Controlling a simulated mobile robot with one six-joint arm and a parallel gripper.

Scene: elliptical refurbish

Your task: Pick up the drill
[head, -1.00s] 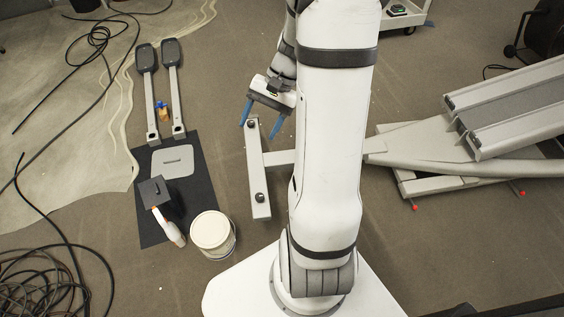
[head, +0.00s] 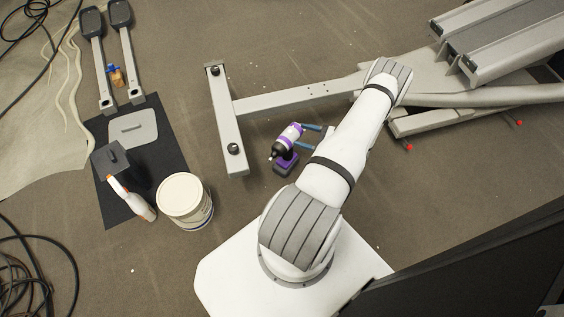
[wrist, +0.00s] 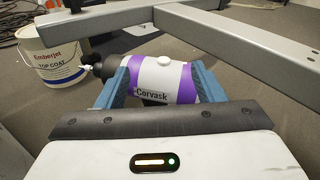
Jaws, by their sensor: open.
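The drill (head: 287,146) has a white and purple body, a dark chuck and a purple-black base. It stands on the floor beside the grey T-shaped frame foot. In the wrist view the drill body (wrist: 160,80), marked "Corvask", lies across the space between my blue fingers. My gripper (wrist: 163,85) is open, with one finger on each side of the drill body. In the head view the blue fingertips (head: 315,138) show at the drill's right; my arm hides the rest of the gripper. I cannot tell whether the fingers touch the drill. Its handle is mostly hidden in the wrist view.
The grey metal frame (head: 300,97) lies close behind and left of the drill. A white bucket (head: 184,197) stands left, near a black mat (head: 172,165) with a spray bottle (head: 132,200). Two grey pedal arms (head: 132,75) lie further back. Open floor lies between bucket and drill.

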